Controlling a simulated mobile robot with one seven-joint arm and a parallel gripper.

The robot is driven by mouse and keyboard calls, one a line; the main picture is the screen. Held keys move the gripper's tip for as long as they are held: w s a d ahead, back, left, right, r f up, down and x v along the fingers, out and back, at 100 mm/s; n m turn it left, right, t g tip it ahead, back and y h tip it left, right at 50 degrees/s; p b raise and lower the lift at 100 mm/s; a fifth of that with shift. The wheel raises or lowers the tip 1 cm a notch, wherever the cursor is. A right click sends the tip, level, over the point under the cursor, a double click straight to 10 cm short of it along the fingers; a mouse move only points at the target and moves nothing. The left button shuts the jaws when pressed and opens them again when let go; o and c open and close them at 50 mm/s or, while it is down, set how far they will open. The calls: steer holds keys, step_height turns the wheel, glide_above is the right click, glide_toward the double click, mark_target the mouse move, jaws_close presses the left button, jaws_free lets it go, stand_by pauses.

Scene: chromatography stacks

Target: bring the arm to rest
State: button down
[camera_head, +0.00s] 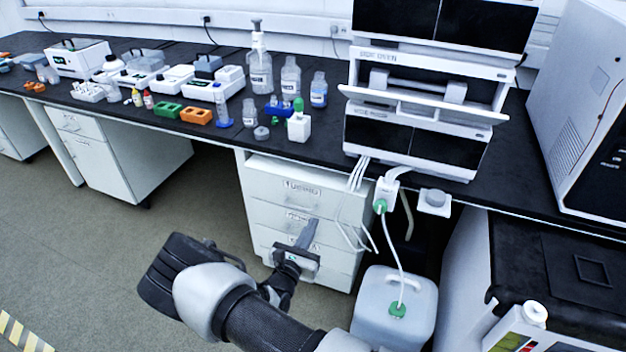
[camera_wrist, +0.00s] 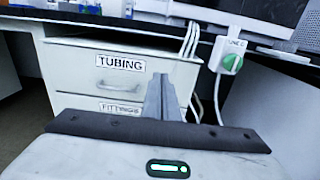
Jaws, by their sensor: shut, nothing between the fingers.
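My gripper (camera_head: 308,233) is in front of the white drawer cabinet (camera_head: 268,185) under the bench, with its fingers together and nothing between them. In the wrist view the shut fingers (camera_wrist: 163,92) stand in front of the drawers labelled TUBING (camera_wrist: 121,63) and FITTINGS (camera_wrist: 121,108). I cannot tell from the pictures whether the fingertips touch a drawer front. My arm comes up from the bottom of the head view.
The black bench (camera_head: 330,150) carries bottles, racks and the chromatography stack (camera_head: 430,90). Open floor (camera_head: 90,240) lies to the left.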

steer(key=s+d+r+m+g+h, duration=0.1)
steer(key=s+d+r+m+g, duration=0.75)
steer(key=r+m, duration=0.3)
steer(key=s+d+r+m+g+h, duration=0.1)
steer(key=s+d+r+m+g, duration=0.6)
steer(key=d+r+m, duration=0.4)
steer(key=s+a+r+m+t+y, duration=0.25)
steer(key=s+r+m+y, duration=0.2)
steer(key=s+r, duration=0.3)
steer(key=s+a+r+m+t+y, duration=0.2)
steer(key=s+a+r+m+y, duration=0.25)
steer(key=s+r, duration=0.3)
step_height(320, 180, up, 21)
steer(key=p, duration=2.1)
steer(key=shift+p, duration=0.3)
steer(key=shift+s+d, duration=0.1)
